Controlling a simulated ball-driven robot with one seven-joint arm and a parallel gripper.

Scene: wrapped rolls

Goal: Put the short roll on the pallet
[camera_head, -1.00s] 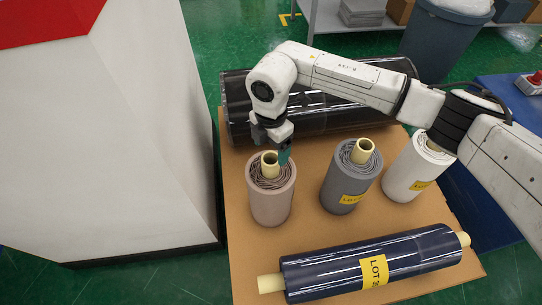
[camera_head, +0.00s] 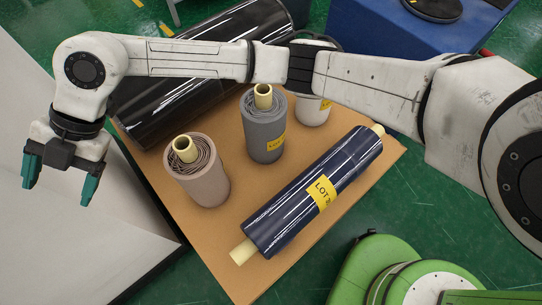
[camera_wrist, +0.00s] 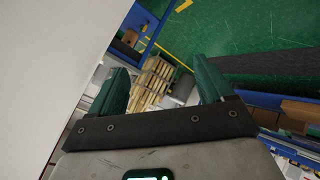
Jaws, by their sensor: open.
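Three rolls stand upright on a brown board: a pinkish-beige roll (camera_head: 203,186), a grey roll (camera_head: 264,139) and a white roll (camera_head: 312,113), partly hidden behind my arm. Pale core tubes stick out of the beige and grey tops. I cannot tell for certain which roll is the short one. My gripper (camera_head: 57,192) is open and empty, to the left of the beige roll and apart from it. In the wrist view its green fingers (camera_wrist: 160,78) are spread. A stack of wooden slats (camera_wrist: 153,82) shows far beyond them; I cannot tell whether it is the pallet.
A navy roll (camera_head: 289,214) lies along the front of the brown board (camera_head: 205,235). A large black roll (camera_head: 165,100) lies at the back. A pale slanted panel (camera_head: 90,240) is beneath my gripper. A blue surface (camera_head: 385,35) is at the back right.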

